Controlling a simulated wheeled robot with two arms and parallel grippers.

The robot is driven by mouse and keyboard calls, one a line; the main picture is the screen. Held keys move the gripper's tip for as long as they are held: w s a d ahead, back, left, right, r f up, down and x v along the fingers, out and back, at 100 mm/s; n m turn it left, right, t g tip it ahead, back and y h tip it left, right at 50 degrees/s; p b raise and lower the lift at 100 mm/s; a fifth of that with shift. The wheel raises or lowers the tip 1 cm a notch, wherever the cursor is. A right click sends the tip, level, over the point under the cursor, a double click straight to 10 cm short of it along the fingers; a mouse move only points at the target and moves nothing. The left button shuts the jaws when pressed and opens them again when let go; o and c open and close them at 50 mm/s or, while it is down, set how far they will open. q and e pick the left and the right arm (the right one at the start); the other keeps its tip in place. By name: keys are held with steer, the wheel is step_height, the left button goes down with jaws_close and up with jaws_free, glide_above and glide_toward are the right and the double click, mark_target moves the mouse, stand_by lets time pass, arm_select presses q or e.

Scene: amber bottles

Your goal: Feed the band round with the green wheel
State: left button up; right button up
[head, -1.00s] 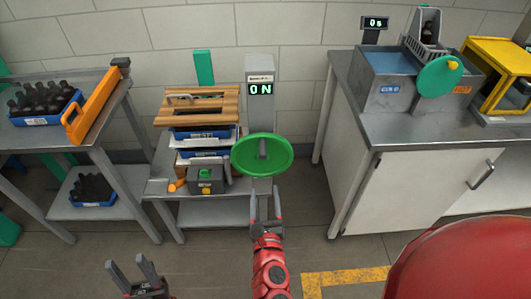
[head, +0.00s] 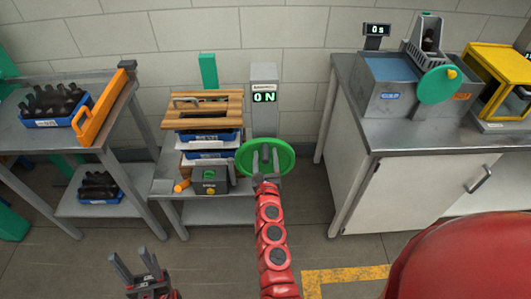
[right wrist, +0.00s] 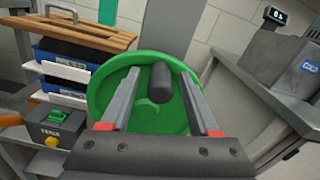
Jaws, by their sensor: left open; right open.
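The green wheel (head: 243,161) stands before a grey post (head: 264,88) with a lit "ON" display. In the right wrist view the green wheel (right wrist: 103,92) fills the middle, and its dark handle (right wrist: 160,82) sticks out toward me. My right gripper (head: 265,155) is open at the wheel, with one finger on each side of the handle. In the right wrist view gaps show between the handle and both fingers. My left gripper (head: 135,268) is open and empty, low over the floor at the left. I cannot make out a band.
Left of the wheel, a small table holds a wooden-topped stack (head: 208,105) of blue crates and a grey box with a green button (head: 210,181). A steel counter (head: 380,135) stands right, bearing a machine with another green disc (head: 437,86). A bottle shelf is at left.

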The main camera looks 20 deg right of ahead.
steer(key=shift+w+d, duration=0.15)
steer(key=shift+w, duration=0.35)
jaws_close()
stand_by(1.2)
